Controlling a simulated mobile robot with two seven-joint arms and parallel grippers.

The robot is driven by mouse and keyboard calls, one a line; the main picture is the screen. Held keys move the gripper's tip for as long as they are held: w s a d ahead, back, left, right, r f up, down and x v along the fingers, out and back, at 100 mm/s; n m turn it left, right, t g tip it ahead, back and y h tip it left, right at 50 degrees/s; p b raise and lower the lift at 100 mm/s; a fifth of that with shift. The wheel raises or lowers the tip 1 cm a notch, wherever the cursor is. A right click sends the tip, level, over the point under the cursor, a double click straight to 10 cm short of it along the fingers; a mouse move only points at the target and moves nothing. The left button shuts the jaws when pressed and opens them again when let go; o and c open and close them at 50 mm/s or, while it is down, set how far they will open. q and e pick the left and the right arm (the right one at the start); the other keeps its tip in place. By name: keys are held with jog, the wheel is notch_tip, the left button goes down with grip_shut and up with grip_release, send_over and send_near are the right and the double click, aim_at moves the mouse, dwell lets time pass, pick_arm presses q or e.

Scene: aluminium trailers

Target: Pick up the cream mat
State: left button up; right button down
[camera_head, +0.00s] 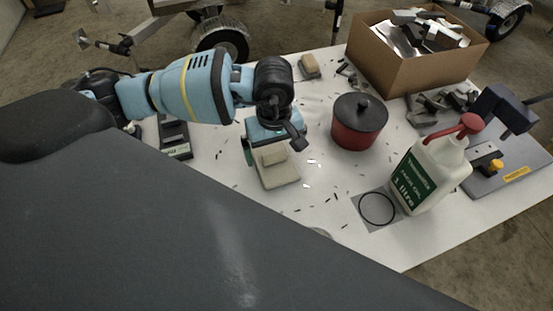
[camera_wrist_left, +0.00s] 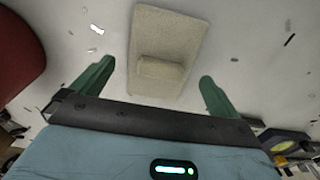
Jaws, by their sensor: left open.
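The cream mat (camera_head: 283,180) lies on the white table in front of my left gripper in the head view. It also shows in the left wrist view (camera_wrist_left: 168,28), flat and rectangular. A small cream block (camera_wrist_left: 160,69) rests on its near part, and this block shows in the head view too (camera_head: 272,155). My left gripper (camera_head: 270,147) is open above the block end of the mat. In the left wrist view its green fingers (camera_wrist_left: 156,74) stand apart on either side of the mat and block, with nothing held. My right gripper is not in view.
A red lidded pot (camera_head: 358,128) stands right of the mat. A white bottle with a red pump (camera_head: 432,175) stands farther right, beside a grey sheet with a black ring (camera_head: 377,209). A cardboard box of metal scraps (camera_head: 400,70) is behind. Small dark slivers are scattered about the table.

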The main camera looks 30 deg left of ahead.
pick_arm(q)
notch_tip(320, 180, down, 3)
jog(key=shift+s+r+b, duration=0.1)
jog(key=shift+b, duration=0.25)
jog(key=shift+r, duration=0.1)
jog(key=c, duration=0.9)
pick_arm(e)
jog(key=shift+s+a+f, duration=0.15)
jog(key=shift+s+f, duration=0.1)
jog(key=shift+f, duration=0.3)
pick_arm(q)
jog(key=shift+r, duration=0.1)
jog(key=shift+r+p, duration=0.3)
jog(key=shift+r, duration=0.25)
jog(key=r, duration=0.1)
jog(key=d+r+p, duration=0.1)
jog(key=shift+r, duration=0.35)
jog(key=d, duration=1)
jog(key=d+r, duration=0.1)
jog(key=d, duration=0.4)
jog(key=shift+s, duration=0.4)
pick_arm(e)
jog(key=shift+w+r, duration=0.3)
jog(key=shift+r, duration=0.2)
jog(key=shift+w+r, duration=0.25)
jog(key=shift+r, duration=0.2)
